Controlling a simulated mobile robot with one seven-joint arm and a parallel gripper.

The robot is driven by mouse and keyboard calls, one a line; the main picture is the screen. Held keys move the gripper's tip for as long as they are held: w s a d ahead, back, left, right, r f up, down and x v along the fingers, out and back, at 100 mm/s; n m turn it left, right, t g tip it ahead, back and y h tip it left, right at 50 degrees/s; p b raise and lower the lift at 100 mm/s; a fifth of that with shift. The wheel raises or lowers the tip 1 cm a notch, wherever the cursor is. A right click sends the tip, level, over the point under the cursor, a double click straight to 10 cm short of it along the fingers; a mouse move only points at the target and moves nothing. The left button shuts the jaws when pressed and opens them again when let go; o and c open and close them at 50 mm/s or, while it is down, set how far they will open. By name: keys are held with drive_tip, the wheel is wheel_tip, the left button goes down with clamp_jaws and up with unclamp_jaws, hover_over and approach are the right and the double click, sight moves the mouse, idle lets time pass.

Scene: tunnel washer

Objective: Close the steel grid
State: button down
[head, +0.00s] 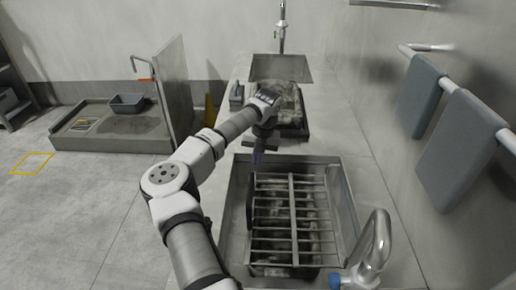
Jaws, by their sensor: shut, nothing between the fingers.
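The steel grid (291,222) is a frame of thin bars in the near steel basin (349,222). It lies roughly flat across the basin, over darker mottled contents that show between its bars. From this view I cannot tell whether it is fully seated. My gripper (258,158) is shut and empty, pointing down near the far left edge of the basin. It appears just beyond the grid's far left corner. I cannot tell whether it touches the grid. A dark upright strip (249,207) stands along the grid's left side.
A curved tap (377,240) with a blue end stands at the basin's near right corner. Grey towels (455,150) hang from a rail on the right wall. A dark tray (293,131) with mottled contents lies beyond the basin.

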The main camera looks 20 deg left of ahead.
sight(256, 176)
drive_tip(key=shift+f, duration=0.1)
wheel_tip(256, 176, down, 5)
drive_tip(key=h+b, duration=0.2)
drive_tip(key=shift+a+f+b, duration=0.1)
drive_tip(key=shift+a+b, duration=0.05)
drive_tip(key=shift+b, duration=0.15)
drive_tip(key=shift+s+t, duration=0.1)
drive_tip(key=shift+t, duration=0.2)
drive_tip(key=shift+f, duration=0.1)
